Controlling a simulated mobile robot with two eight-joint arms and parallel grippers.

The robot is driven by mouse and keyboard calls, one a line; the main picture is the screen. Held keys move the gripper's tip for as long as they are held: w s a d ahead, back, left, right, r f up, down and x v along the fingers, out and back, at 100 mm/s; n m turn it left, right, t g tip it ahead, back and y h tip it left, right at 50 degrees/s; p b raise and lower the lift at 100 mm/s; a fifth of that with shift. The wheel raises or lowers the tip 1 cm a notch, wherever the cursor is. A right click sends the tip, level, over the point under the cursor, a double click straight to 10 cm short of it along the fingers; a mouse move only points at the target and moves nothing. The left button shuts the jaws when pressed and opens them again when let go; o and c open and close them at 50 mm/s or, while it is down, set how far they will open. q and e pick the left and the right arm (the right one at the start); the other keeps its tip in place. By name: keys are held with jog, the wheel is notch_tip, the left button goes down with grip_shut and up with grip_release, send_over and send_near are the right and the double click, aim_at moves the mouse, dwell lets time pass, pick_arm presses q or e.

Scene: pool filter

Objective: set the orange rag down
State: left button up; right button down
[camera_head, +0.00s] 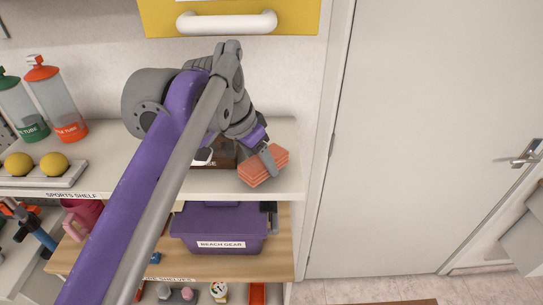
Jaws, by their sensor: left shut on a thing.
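The orange rag (257,171) is a folded, layered block near the right front corner of the white upper shelf (285,185). My left arm comes in from the lower left, and my left gripper (268,160) points down at the rag. Its jaws are shut on the rag. The rag is over the shelf top or resting on it; I cannot tell if it touches. My right gripper is not in view.
A dark box (222,153) stands behind my arm beside the rag. Two clear tubes (62,100) and yellow balls (53,164) on a tray are at the left. A purple beach gear bin (220,228) sits below. A white door (430,140) is at right.

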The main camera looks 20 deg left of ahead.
pick_arm(q)
jog(key=w, duration=0.1)
jog(key=w+d, duration=0.1)
jog(key=shift+w+d+r, duration=0.1)
jog(key=shift+w+d, duration=0.15)
jog(key=shift+w, duration=0.05)
jog(key=shift+w+d+f, duration=0.1)
jog(key=shift+w+f, duration=0.1)
jog(key=shift+f, duration=0.45)
jog(key=shift+w+f, duration=0.1)
jog(key=shift+f, duration=0.2)
jog(key=shift+s, duration=0.3)
jog(key=shift+f, duration=0.1)
jog(key=o, duration=1.3)
jog(key=shift+w, duration=0.1)
